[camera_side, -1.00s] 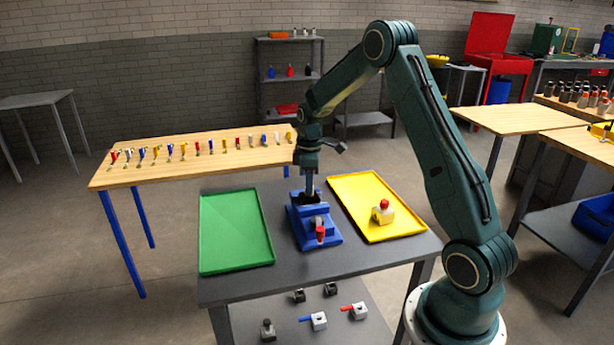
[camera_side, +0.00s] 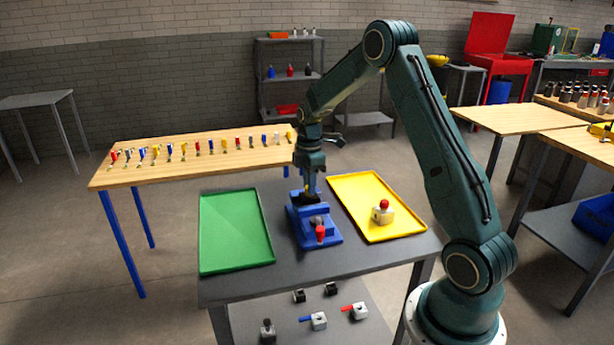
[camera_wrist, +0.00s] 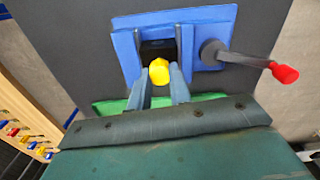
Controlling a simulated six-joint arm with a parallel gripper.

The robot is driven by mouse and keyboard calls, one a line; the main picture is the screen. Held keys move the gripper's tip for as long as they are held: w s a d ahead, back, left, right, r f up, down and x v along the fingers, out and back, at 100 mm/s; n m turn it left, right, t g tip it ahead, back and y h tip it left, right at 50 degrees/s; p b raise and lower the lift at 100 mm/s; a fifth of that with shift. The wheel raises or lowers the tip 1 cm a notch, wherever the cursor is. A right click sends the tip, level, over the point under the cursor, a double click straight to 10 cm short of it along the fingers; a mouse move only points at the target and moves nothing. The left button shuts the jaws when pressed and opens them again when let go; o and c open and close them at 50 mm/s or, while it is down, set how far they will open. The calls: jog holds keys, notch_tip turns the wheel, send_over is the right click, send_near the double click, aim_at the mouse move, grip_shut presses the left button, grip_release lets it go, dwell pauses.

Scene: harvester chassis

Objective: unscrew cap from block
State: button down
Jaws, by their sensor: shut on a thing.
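A dark block (camera_wrist: 157,50) is clamped in the blue vise (camera_wrist: 128,55) on the grey table. A yellow cap (camera_wrist: 159,72) is between my gripper's two fingers (camera_wrist: 161,86), which are shut on it. In the wrist view the cap overlaps the block's near side; whether it touches the block cannot be told. In the side view my gripper (camera_side: 310,188) points straight down over the rear of the vise (camera_side: 316,232), and the block is mostly hidden there.
A red-tipped vise handle (camera_wrist: 284,72) sticks out to the side. The green tray (camera_side: 205,262) is on the left and empty. The yellow tray (camera_side: 352,182) on the right holds a pale block with a red cap (camera_side: 383,212). A wooden table (camera_side: 225,168) with several small parts stands behind.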

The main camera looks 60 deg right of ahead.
jog(key=shift+n, duration=0.5)
jog(key=n, duration=0.4)
jog(key=shift+n, duration=0.3)
jog(key=c, duration=1.5)
grip_release()
jog(key=m, duration=0.3)
jog(key=shift+m, duration=1.1)
